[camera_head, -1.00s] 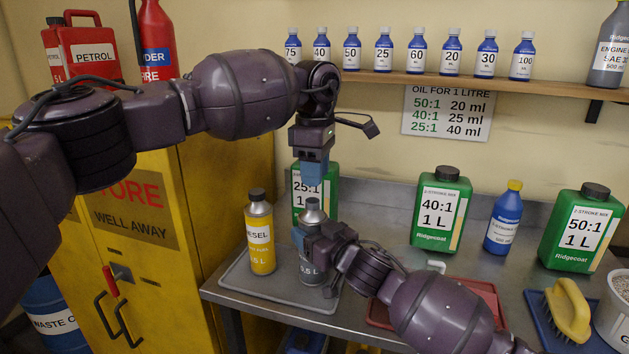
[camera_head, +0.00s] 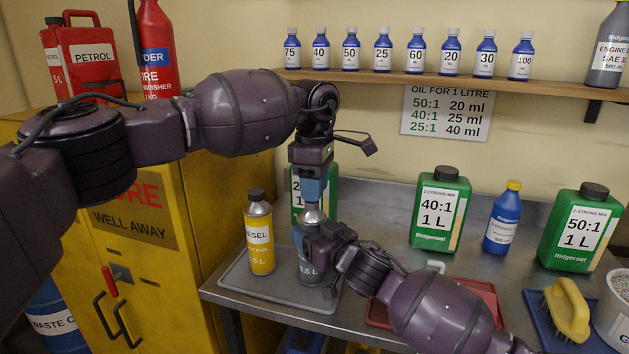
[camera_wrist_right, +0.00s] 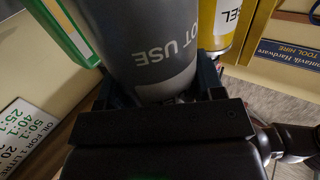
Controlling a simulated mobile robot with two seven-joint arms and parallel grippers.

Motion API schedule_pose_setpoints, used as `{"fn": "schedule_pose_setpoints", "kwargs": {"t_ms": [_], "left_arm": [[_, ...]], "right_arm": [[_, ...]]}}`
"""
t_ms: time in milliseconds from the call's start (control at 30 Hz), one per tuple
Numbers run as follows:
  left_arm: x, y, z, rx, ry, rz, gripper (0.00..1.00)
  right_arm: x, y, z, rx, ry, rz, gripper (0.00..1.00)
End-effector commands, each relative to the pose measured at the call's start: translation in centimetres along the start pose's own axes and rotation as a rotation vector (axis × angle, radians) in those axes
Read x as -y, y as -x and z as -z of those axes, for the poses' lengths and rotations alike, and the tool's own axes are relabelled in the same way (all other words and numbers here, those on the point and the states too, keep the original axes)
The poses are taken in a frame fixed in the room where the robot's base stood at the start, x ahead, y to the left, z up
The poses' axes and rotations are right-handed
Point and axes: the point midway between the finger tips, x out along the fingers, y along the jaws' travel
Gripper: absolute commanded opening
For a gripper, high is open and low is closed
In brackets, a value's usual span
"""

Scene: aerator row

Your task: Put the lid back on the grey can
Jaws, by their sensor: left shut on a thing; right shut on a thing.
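The grey can (camera_head: 310,268) stands upright on a grey tray (camera_head: 248,289); its silver shoulder (camera_head: 312,215) shows above my right gripper. My right gripper (camera_head: 318,245) is shut around the can's upper body. The right wrist view shows the can (camera_wrist_right: 150,45) close up between the fingers, with upside-down lettering "NOT USE". My left gripper (camera_head: 313,192) points straight down over the can's top, its blue fingertips at the neck. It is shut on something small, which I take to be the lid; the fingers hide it. Whether the lid touches the neck I cannot tell.
A yellow diesel can (camera_head: 260,238) stands left of the grey can. A green bottle (camera_head: 298,203) stands close behind. A red tray (camera_head: 485,291), a blue bottle (camera_head: 503,218) and more green bottles (camera_head: 440,208) are to the right. A shelf (camera_head: 400,76) with small bottles is above.

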Motion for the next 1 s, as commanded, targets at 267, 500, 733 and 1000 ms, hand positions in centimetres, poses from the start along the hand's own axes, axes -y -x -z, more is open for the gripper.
{"fn": "schedule_pose_setpoints", "kwargs": {"t_ms": [267, 500, 733, 1000], "left_arm": [[0.0, -0.6, -0.01, 0.0, 0.0, 0.0, 0.15], [-0.01, -0.57, -0.01, 0.0, 0.0, 0.0, 0.15], [-0.01, -0.68, -0.01, 0.0, 0.0, 0.0, 0.15], [-0.02, -1.11, -0.02, 0.0, 0.0, 0.0, 0.15]], "right_arm": [[0.01, 0.0, -0.01, 0.0, 0.0, 0.0, 0.19], [0.01, 0.0, -0.01, 0.0, 0.0, 0.0, 0.19], [0.02, 0.0, -0.01, 0.0, 0.0, 0.0, 0.19], [0.02, 0.0, -0.01, 0.0, 0.0, 0.0, 0.19]]}}
